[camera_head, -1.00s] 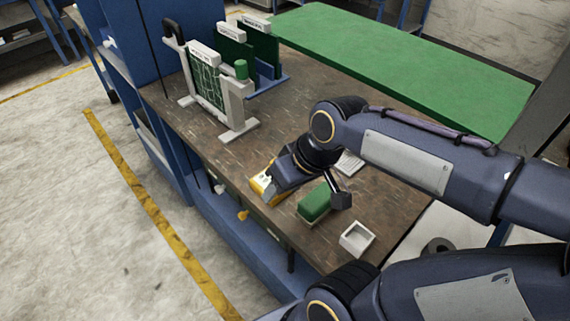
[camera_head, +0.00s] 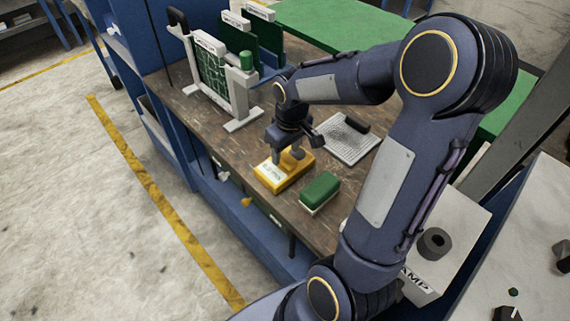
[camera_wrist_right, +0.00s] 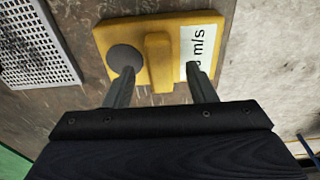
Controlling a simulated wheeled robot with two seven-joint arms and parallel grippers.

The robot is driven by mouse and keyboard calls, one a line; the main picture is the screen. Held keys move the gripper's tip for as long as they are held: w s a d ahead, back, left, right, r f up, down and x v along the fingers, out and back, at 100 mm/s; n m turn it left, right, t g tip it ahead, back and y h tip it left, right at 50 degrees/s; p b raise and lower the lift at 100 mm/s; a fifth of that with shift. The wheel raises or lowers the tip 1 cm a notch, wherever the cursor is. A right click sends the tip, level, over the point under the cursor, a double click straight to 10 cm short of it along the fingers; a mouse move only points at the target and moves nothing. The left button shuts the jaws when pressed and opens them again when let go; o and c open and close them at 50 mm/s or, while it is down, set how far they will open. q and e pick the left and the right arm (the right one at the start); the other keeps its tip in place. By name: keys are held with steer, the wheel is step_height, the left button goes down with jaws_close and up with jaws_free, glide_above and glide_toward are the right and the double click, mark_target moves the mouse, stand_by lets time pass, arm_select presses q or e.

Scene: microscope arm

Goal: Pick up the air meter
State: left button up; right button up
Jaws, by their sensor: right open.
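The air meter is a yellow block (camera_head: 272,183) lying on the brown workbench (camera_head: 220,150) near its front edge. In the right wrist view the air meter (camera_wrist_right: 158,20) shows a white label reading "m/s", a dark round disc and a raised yellow ridge. My right gripper (camera_head: 285,155) is above the meter in the head view, pointing down. In the right wrist view my right gripper (camera_wrist_right: 163,75) is open, with one finger on each side of the ridge; whether the fingers touch the meter I cannot tell. My left gripper is not in view.
A green-topped block (camera_head: 319,190) lies just right of the meter. A grey perforated plate (camera_head: 345,142) with a dark handle lies behind it. Boards in a white frame (camera_head: 212,75) stand at the back left. A green mat (camera_head: 330,25) lies beyond.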

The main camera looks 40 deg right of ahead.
steer(key=shift+f, duration=0.4)
steer(key=shift+c, duration=0.4)
jaws_close()
steer(key=shift+r, duration=0.1)
